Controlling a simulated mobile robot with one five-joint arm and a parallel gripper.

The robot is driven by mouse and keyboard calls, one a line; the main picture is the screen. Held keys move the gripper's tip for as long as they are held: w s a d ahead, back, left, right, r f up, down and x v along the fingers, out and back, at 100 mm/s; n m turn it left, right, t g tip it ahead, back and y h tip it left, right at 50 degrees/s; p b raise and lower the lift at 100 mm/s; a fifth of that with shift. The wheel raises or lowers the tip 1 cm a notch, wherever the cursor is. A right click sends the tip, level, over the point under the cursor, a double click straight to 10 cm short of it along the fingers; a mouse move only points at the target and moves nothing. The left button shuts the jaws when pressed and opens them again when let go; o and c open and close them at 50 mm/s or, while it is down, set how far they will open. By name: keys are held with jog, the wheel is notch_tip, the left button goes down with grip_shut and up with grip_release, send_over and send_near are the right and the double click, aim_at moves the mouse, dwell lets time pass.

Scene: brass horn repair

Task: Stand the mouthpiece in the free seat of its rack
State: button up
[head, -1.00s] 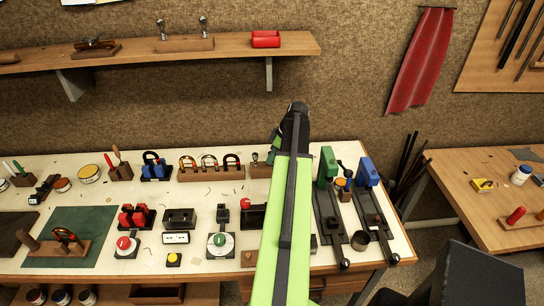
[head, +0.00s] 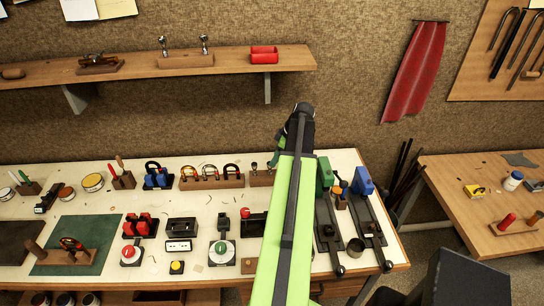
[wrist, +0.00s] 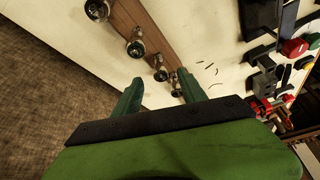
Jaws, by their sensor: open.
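A wooden rack (head: 262,178) stands at the back of the white bench, partly hidden by my arm. In the wrist view the rack (wrist: 152,28) is a brown strip with several shiny metal mouthpieces, such as one large mouthpiece (wrist: 97,10) and another nearer the middle (wrist: 135,48). Smaller-looking metal pieces (wrist: 160,74) show near the strip's end, between my fingers in the picture. My gripper (wrist: 158,84) has its green fingers apart and nothing visibly held. In the head view it is mostly hidden behind my arm. I cannot tell which seat is free.
A wooden block with two silver pieces (head: 186,61) stands on the wall shelf (head: 228,62), beside a red item (head: 263,55). A holder with curved brass pieces (head: 212,182) is left of the rack. Green and blue clamps (head: 363,182) stand at the right. A green mat (head: 100,225) lies at left.

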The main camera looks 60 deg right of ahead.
jog(key=p+v, duration=0.8)
jog(key=v, duration=0.3)
jog(key=shift+r, duration=0.1)
